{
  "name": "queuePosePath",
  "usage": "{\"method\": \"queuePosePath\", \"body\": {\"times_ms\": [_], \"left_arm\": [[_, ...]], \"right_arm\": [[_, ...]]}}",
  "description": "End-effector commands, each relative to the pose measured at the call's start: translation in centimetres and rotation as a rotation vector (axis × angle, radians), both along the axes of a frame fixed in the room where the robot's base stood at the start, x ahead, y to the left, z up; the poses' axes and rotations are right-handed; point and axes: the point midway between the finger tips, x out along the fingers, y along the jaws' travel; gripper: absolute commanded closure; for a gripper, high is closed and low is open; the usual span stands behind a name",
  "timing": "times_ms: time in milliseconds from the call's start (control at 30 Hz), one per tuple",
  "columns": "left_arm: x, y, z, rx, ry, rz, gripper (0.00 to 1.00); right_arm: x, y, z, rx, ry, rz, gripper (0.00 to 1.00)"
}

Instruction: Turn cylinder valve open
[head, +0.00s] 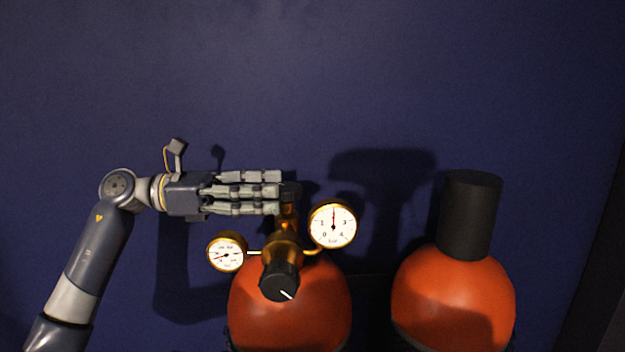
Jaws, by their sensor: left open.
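An orange gas cylinder (290,325) stands upright at the bottom centre of the head view. A brass regulator (284,243) on top of it carries two round gauges, a larger right one (333,225) and a smaller left one (226,251). A black knob (279,282) with a white mark faces me. The dark valve handwheel (291,192) shows at the top of the brass stem, partly hidden by my fingers. My left gripper (279,193) is open and reaches in from the left, its fingertips at the handwheel. Whether they touch it I cannot tell. My right gripper is out of view.
A second orange cylinder (455,300) with a tall black cap (470,215) stands to the right, with a gap between the two. A dark blue wall (330,80) rises close behind everything. The space above the cylinders is clear.

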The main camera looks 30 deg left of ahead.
Motion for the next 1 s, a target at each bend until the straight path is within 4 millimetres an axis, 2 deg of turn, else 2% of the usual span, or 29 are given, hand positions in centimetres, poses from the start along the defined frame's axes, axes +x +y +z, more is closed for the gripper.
{"method": "queuePosePath", "body": {"times_ms": [33, 100, 400, 600, 900, 933, 1000], "left_arm": [[0.4, -0.8, 0.7, -0.002, -0.001, -0.003, 0.50], [1.1, -1.9, 0.7, -0.002, -0.001, -0.003, 0.50], [3.6, -5.5, 0.5, -0.002, 0.001, 0.000, 0.50], [4.4, -6.6, 0.3, -0.001, 0.000, 0.002, 0.50], [4.5, -6.8, 0.1, -0.001, -0.001, 0.002, 0.50], [4.5, -6.8, 0.1, -0.001, -0.001, 0.002, 0.53], [4.5, -6.7, 0.1, -0.001, 0.001, 0.002, 0.68]], "right_arm": [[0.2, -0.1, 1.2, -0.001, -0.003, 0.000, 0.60], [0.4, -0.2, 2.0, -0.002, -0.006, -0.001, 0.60], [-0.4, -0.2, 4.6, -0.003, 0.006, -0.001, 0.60], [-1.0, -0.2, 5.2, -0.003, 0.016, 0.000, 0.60], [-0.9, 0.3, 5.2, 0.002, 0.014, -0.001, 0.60], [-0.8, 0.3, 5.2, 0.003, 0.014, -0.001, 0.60], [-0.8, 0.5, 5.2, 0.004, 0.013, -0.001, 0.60]]}}
